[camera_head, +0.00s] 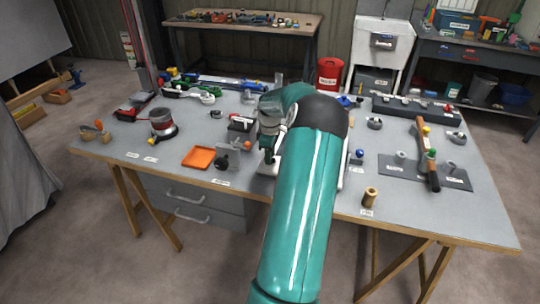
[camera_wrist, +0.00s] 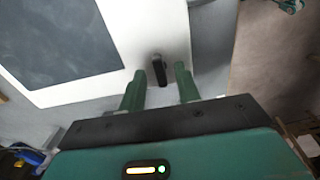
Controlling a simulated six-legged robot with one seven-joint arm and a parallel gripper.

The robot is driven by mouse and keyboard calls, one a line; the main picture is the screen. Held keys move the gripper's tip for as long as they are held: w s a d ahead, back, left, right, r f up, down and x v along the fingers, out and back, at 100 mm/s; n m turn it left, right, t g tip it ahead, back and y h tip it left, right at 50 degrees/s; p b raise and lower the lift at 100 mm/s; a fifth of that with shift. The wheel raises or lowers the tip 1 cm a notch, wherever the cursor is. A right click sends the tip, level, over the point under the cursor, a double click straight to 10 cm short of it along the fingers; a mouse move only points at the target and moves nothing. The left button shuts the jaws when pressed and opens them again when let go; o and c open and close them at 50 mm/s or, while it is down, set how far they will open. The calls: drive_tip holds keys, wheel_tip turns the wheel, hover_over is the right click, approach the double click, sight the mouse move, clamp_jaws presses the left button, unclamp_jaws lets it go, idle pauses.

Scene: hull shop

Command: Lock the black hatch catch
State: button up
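The black hatch catch (camera_wrist: 159,70) is a small dark upright piece at the edge of a white frame (camera_wrist: 157,28) in the wrist view. The frame surrounds a dark grey panel (camera_wrist: 60,35). My gripper (camera_wrist: 161,78) is open, with its two green fingers on either side of the catch and a visible gap on each side. I cannot tell how deep the catch sits between the fingers. In the head view my arm hides most of the white frame (camera_head: 346,172) and the catch; my gripper is mostly hidden too.
The grey workbench (camera_head: 120,160) is crowded. An orange tray (camera_head: 199,158) and a black item (camera_head: 222,163) lie left of my arm. A wooden peg (camera_head: 370,196) stands right, near the front edge.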

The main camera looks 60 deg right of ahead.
drive_tip(key=shift+f, duration=0.25)
drive_tip(key=shift+c, duration=0.2)
clamp_jaws()
